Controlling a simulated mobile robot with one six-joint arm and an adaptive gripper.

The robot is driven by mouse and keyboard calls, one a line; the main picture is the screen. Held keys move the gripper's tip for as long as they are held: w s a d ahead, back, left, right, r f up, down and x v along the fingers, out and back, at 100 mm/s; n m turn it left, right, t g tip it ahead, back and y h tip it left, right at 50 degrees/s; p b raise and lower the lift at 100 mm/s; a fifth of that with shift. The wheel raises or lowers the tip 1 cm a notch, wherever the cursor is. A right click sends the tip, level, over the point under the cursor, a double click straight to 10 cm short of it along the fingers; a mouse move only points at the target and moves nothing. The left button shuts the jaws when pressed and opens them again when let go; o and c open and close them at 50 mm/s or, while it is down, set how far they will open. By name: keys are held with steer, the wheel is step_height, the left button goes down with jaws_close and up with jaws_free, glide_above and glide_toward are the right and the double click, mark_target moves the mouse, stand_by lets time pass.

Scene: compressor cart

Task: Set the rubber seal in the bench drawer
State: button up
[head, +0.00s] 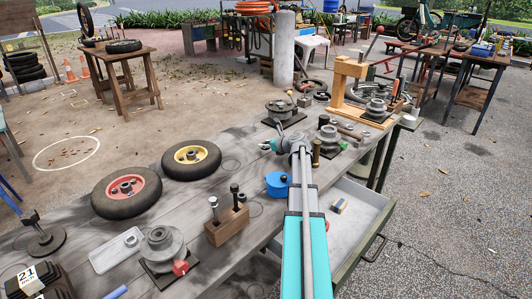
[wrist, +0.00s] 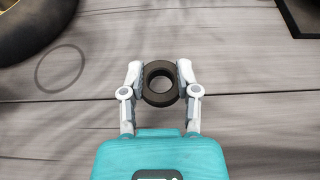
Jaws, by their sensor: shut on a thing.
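The rubber seal (wrist: 160,83) is a thick dark ring in the wrist view. My gripper (wrist: 160,82) is shut on it, one finger against each side. Grey bench boards show behind the ring. In the head view my gripper (head: 270,146) is over the bench top, behind the blue round container, and the seal cannot be made out there. The bench drawer (head: 372,222) is pulled open at the bench's right side, partly behind my arm. Its pale floor is mostly bare.
A small blue and yellow block (head: 340,206) lies in the drawer. The blue container (head: 278,184), a wooden block with upright tools (head: 227,225) and two wheels (head: 192,159) stand on the bench. A wooden press frame (head: 347,85) stands at its far end.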

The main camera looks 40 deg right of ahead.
mark_target(266, 155)
steer(key=shift+f+b, duration=1.45)
steer(key=shift+f, duration=0.25)
steer(key=shift+f, duration=0.1)
steer(key=o, duration=0.8)
steer(key=shift+o, duration=0.2)
steer(key=shift+s+r, duration=0.1)
steer(key=shift+r, duration=0.15)
steer(key=shift+s+r+p, duration=0.2)
steer(key=shift+s+p, duration=0.15)
steer(key=p+v, duration=0.4)
steer(key=v, duration=0.7)
steer(key=shift+f, duration=0.15)
